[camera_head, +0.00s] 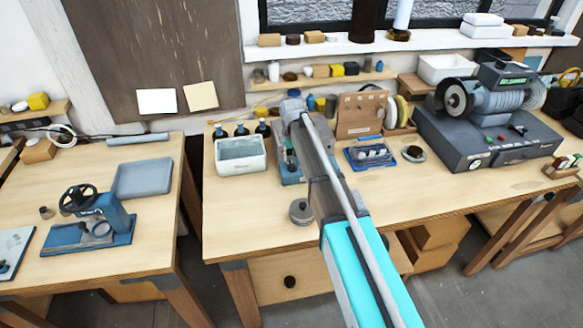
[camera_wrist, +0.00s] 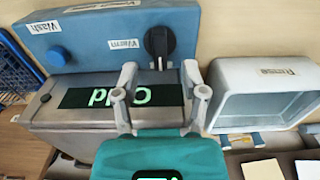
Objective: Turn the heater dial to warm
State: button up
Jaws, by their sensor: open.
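The heater is a grey box with a blue panel (camera_wrist: 100,35) in the wrist view. Its black dial (camera_wrist: 160,42) sits on that panel, right of a "Warm" label (camera_wrist: 124,44). A green display (camera_wrist: 120,96) on the box shows letters that look like an upside-down "Cold". My gripper (camera_wrist: 159,72) is open, its two grey fingers apart, one on each side below the dial; I cannot tell whether they touch anything. In the head view the heater (camera_head: 290,173) is largely hidden behind my arm.
A white tub labelled "Rinse" (camera_wrist: 270,92) stands right of the heater in the wrist view; it is the white tub (camera_head: 240,155) in the head view. A blue knob (camera_wrist: 57,57) is near the "Wash" label. A blue tray (camera_head: 370,152) stands right of my arm.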

aim_at(292, 163)
jog(key=shift+f+b, duration=1.45)
jog(key=shift+f, duration=0.25)
grip_shut()
jog(key=shift+a, duration=0.35)
jog(key=shift+d, duration=0.25)
